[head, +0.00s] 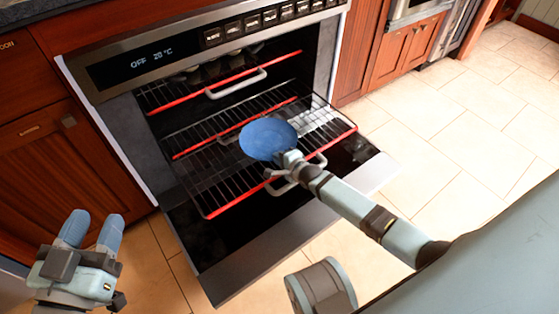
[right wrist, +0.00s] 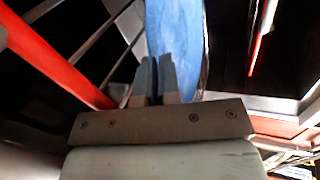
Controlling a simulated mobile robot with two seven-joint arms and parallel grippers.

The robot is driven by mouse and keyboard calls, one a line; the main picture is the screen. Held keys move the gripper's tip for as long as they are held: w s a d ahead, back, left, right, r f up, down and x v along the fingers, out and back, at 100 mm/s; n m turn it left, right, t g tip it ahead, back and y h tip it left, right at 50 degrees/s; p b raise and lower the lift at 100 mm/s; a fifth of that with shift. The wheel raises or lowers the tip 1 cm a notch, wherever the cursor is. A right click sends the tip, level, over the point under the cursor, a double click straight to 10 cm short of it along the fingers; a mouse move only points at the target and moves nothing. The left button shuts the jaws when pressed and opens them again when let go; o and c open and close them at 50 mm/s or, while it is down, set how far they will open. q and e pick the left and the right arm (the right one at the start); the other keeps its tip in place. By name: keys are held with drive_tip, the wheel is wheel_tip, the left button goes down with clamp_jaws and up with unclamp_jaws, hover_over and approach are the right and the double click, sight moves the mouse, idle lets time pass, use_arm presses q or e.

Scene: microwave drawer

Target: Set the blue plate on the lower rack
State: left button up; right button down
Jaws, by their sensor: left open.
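The blue plate (head: 268,138) appears over the pulled-out lower rack (head: 235,200) of the open oven in the head view. My right gripper (head: 290,158) is at the plate's near edge. In the right wrist view its fingers (right wrist: 157,80) are close together on the blue plate (right wrist: 176,30), which looks steeply edge-on there. I cannot tell whether the plate touches the rack wires. The lower rack has a red front bar and a pale handle. My left gripper (head: 92,232) is open and empty, left of the oven door.
The upper rack (head: 225,82) sits inside the oven, above the lower one. The open oven door (head: 270,258) extends below the lower rack. Wooden cabinets (head: 70,165) stand to the left. Tiled floor (head: 460,135) is clear to the right.

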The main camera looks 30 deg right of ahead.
drive_tip(key=shift+r, duration=0.2)
drive_tip(key=c, duration=1.8)
unclamp_jaws()
drive_tip(key=shift+f, duration=0.25)
drive_tip(key=shift+o, duration=1)
drive_tip(key=shift+r, duration=0.15)
